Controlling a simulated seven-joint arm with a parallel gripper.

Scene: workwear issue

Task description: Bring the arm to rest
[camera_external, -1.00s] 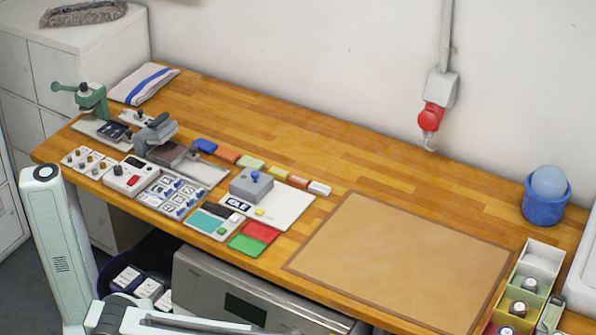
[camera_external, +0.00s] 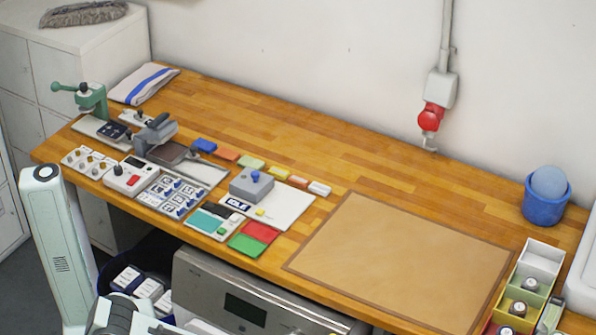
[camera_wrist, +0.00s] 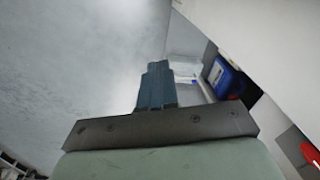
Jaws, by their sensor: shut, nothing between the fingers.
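My gripper shows in the wrist view, its blue fingers (camera_wrist: 157,85) together with nothing between them. The fingers point up the picture, over a grey surface, and touch nothing that I can see. In the external view my pale arm stands at the lower left, in front of the bench, with its lower part cut off by the bottom edge. My gripper is out of that view.
The wooden bench (camera_external: 330,145) carries several small devices at its left and a tan mat (camera_external: 400,260) at its right. A blue cup (camera_external: 545,200) and a compartment box (camera_external: 541,257) stand at the right end. A dark blue bin (camera_external: 107,270) is below, near my arm.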

